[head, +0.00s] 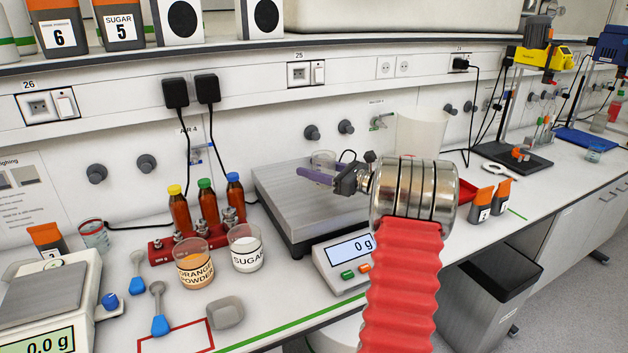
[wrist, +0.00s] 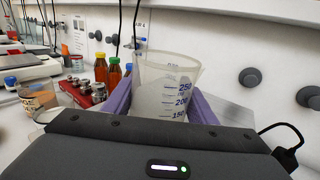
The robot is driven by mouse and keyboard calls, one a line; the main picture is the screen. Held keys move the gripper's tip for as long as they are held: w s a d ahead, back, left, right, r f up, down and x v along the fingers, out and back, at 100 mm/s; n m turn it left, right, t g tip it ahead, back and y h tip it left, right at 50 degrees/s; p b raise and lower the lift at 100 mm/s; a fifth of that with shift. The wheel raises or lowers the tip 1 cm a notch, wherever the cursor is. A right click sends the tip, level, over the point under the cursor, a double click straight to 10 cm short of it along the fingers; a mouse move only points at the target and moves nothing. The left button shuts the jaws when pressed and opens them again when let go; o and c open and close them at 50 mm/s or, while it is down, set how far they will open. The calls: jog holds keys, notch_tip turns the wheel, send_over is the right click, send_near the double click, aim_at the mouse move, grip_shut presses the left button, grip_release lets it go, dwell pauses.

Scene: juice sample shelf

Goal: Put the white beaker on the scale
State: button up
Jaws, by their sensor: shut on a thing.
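A translucent whitish beaker with blue volume marks (wrist: 168,90) is upright between the purple fingers of my gripper (wrist: 160,105) in the wrist view. In the head view my gripper (head: 318,176) is shut on this beaker (head: 323,157); its lower part is mostly hidden behind the near finger. Both are over the grey plate of the large scale (head: 285,205). The scale's display (head: 349,249) reads 0 g. I cannot tell whether the beaker's base touches the plate.
A larger translucent beaker (head: 420,132) stands behind my wrist. The red rack with several bottles (head: 188,245), the orange powder beaker (head: 194,270) and the sugar beaker (head: 246,255) stand left of the scale. A smaller scale (head: 48,292) is at far left.

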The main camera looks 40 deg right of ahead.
jog(key=shift+f, duration=1.85)
jog(key=o, duration=1.1)
jog(key=v, duration=1.2)
jog(key=shift+r, duration=0.1)
jog(key=shift+s, duration=0.15)
